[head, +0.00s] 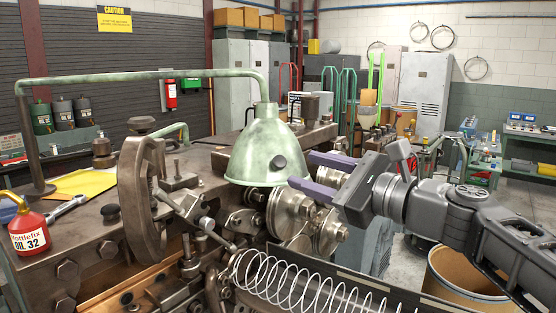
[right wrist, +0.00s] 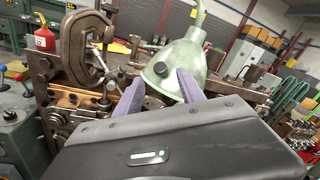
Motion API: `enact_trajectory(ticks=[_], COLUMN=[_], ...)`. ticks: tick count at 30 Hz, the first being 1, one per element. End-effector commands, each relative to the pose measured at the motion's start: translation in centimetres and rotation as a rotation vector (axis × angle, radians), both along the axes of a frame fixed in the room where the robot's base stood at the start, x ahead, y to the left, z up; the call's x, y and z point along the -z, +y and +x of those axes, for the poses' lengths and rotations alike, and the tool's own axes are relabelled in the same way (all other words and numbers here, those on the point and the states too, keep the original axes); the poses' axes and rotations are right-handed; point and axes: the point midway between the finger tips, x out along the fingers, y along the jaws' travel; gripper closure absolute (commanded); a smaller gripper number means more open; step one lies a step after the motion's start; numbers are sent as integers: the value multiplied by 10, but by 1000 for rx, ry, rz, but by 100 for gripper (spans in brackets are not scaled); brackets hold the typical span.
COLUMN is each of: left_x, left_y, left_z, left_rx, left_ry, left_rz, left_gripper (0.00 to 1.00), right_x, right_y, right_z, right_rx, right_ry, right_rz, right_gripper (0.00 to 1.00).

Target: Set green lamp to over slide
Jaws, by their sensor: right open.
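The green lamp (head: 266,150) has a bell-shaped shade with a dark knob on its side. It hangs from a bent green arm (head: 150,76) over the middle of the coiling machine, and also shows in the right wrist view (right wrist: 178,68). My right gripper (head: 303,169) is open, with its purple fingers at the lower right of the shade. I cannot tell whether they touch it. A brown, copper-toned part that may be the slide (head: 130,284) lies at the lower left, left of the lamp; it also shows in the right wrist view (right wrist: 93,104). My left gripper is out of view.
Metal rollers (head: 290,212) sit just below the shade. A coiled wire spring (head: 300,285) lies in a dark trough at the front. A red oil can (head: 28,235) and a wrench (head: 65,208) rest at the left. A large C-shaped bracket (head: 140,200) stands left of the lamp.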

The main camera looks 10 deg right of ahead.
Motion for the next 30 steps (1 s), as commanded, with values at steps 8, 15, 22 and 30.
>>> enact_trajectory(ticks=[8,15,22,30], left_x=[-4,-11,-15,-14], left_y=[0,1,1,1], left_z=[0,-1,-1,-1], left_rx=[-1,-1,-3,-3], left_ry=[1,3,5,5], left_rz=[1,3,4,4], left_gripper=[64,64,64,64], right_x=[0,0,0,0], right_y=[8,27,41,42], right_z=[12,43,64,66], right_rx=[-1,-2,0,0], right_ry=[2,4,1,0], right_rz=[0,1,-1,0], right_gripper=[54,54,54,54])
